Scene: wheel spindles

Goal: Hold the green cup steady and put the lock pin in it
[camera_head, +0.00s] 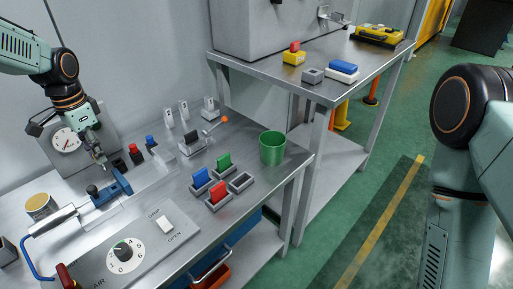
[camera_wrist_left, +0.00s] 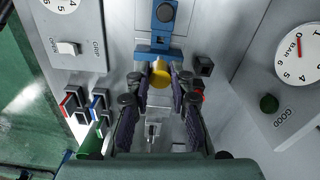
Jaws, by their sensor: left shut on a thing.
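The green cup (camera_head: 272,148) stands upright and open at the right end of the steel bench. My left gripper (camera_head: 101,163) is at the left part of the bench, just above a blue clamp (camera_head: 116,190), well away from the cup. In the left wrist view its fingers (camera_wrist_left: 160,84) are closed on a small yellow-ended cylinder (camera_wrist_left: 160,73), which looks like the lock pin. The rest of the pin is hidden by the fingers, and I cannot tell whether it touches the clamp (camera_wrist_left: 160,51). My right arm is at the right edge; its gripper is out of frame.
Small blocks, blue (camera_head: 201,178), red (camera_head: 218,192) and green (camera_head: 223,161), sit in grey holders between clamp and cup. An orange-tipped lever (camera_head: 224,119) stands behind them. A yellow can (camera_head: 40,206) is at left. A panel with a dial (camera_head: 124,250) lies in front.

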